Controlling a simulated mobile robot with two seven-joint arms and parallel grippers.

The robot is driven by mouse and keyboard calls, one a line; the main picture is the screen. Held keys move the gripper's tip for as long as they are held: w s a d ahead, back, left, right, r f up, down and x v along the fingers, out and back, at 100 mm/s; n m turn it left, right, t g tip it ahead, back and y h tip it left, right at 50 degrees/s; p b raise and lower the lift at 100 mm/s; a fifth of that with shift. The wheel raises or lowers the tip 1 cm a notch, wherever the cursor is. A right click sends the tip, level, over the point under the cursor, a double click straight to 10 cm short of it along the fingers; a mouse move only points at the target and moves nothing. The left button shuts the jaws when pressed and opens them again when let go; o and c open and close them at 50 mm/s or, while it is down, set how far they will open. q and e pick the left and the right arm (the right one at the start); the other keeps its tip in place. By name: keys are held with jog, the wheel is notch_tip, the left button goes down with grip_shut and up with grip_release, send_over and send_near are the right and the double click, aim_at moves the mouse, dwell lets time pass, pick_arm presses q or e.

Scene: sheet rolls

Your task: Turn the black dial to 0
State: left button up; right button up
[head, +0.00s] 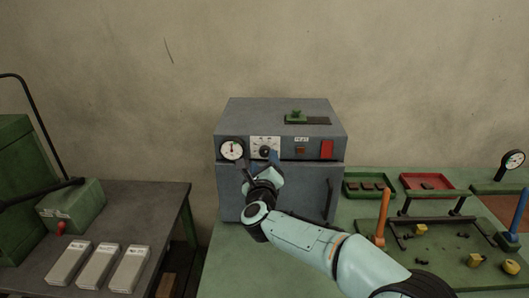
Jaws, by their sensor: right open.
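The black dial (265,151) sits on a white scale plate on the front panel of a grey box-shaped oven (231,175). The dial's pointer is too small to read. My right gripper (258,160) is open, just in front of and below the dial, with its fingertips close to it. I cannot tell whether they touch the dial. My left gripper is not in view.
A round white gauge (232,149) is left of the dial; a red switch (327,149) is to its right. A green tray (369,186) and a red tray (428,182) lie on the right bench. Grey blocks (99,267) lie on the left table.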

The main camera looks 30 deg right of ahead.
aim_at(265, 153)
jog(key=p+x, duration=0.1)
jog(key=x, duration=0.4)
jog(key=shift+w, duration=0.15)
jog(key=c, duration=1)
